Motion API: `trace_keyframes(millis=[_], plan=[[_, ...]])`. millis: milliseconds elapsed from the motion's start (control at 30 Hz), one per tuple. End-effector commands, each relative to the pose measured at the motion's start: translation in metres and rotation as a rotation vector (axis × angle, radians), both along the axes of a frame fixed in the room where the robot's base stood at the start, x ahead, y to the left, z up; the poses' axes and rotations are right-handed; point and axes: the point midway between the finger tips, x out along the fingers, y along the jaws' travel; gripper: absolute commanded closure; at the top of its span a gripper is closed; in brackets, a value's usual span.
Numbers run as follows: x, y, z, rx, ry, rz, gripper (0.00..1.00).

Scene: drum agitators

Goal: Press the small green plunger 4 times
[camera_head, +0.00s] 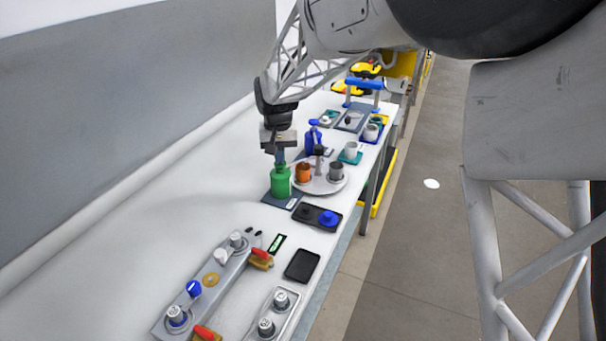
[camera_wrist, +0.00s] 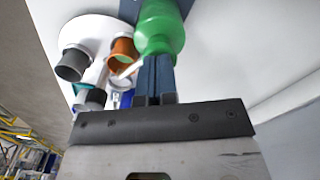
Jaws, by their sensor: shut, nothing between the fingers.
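A green drum-shaped body (camera_head: 281,183) stands on a dark mat on the bench, and it also shows in the wrist view (camera_wrist: 160,28). My gripper (camera_head: 280,161) is directly above it, pointing down, with its fingers shut and empty. In the wrist view my fingers (camera_wrist: 155,72) end against or just in front of the green body. The plunger on its top is hidden behind my fingers, so I cannot tell whether they touch it.
Close to the right, a round white tray (camera_head: 325,187) holds an orange cup (camera_head: 303,173) and a grey cup (camera_head: 336,171). A blue bottle (camera_head: 313,140) stands behind. A black tray with a blue piece (camera_head: 328,218) lies in front. The bench is bare to the left.

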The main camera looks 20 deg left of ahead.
Motion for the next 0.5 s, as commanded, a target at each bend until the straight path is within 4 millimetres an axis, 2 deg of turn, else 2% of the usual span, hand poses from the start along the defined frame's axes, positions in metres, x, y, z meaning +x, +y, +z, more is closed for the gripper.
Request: trace_keyframes(millis=[167,500], plan=[[0.000,0.000,0.000,-0.001,0.001,0.000,1.00],[0.000,0.000,0.014,-0.001,0.001,0.000,1.00]])
